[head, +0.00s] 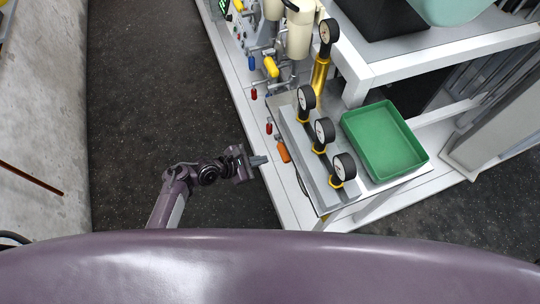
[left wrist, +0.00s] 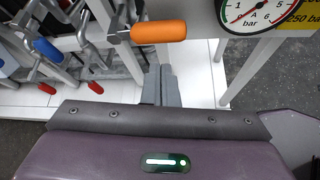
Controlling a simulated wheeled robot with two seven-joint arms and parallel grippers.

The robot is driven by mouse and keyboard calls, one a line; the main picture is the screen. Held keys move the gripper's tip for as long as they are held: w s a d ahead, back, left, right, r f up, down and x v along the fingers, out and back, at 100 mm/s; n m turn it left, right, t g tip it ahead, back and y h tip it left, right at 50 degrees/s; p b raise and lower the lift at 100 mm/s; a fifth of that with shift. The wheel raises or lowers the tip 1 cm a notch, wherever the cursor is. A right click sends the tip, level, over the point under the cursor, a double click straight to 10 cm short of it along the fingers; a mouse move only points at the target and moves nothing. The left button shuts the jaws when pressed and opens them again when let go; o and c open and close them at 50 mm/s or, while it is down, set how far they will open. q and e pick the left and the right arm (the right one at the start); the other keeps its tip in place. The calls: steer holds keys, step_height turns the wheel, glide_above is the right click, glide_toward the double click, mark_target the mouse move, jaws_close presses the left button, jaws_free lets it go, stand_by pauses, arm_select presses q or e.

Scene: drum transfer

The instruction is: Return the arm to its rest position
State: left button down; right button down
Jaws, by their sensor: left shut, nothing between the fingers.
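My left arm comes in from the lower left in the head view, with the left gripper (head: 259,161) at the edge of the white bench. Its fingers are together and empty; they also show side by side in the left wrist view (left wrist: 161,86). An orange handle (head: 283,152) is just right of the fingertips in the head view. In the left wrist view the orange handle (left wrist: 158,32) lies beyond the fingertips, apart from them. My right gripper is in neither view.
The white bench (head: 262,178) carries several pressure gauges (head: 343,167), a green tray (head: 385,142), and red, blue and yellow handles. A large gauge (left wrist: 258,12) is close in the left wrist view. Dark floor (head: 150,80) left of the bench is clear, up to a pale wall (head: 45,120).

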arm_select(q)
steer(key=s+a+f+m+g+y+b, duration=0.1)
steer(key=s+a+f+m+y, duration=0.3)
steer(key=s+f, duration=0.5)
steer(key=s+a+f+m+g+y+b, duration=0.1)
steer(key=s+a+f+m, duration=0.2)
steer(key=s+f+m, duration=0.6)
steer(key=s+a+f+m+g+y, duration=0.1)
steer(key=s+a+f+m, duration=0.2)
steer(key=s, duration=0.3)
steer(key=s+a+f+m+g+y, duration=0.1)
steer(key=s+a+f+m+y, duration=0.1)
steer(key=s+a+f+m, duration=0.2)
steer(key=s+a+f+m+g+y+b, duration=0.1)
steer(key=s+a+f+m+y, duration=0.1)
steer(key=s, duration=0.6)
step_height(320, 180, down, 2)
steer(key=shift+s+a+f+m, duration=0.2)
steer(key=shift+s+a+m, duration=0.1)
steer(key=shift+a+m, duration=0.65)
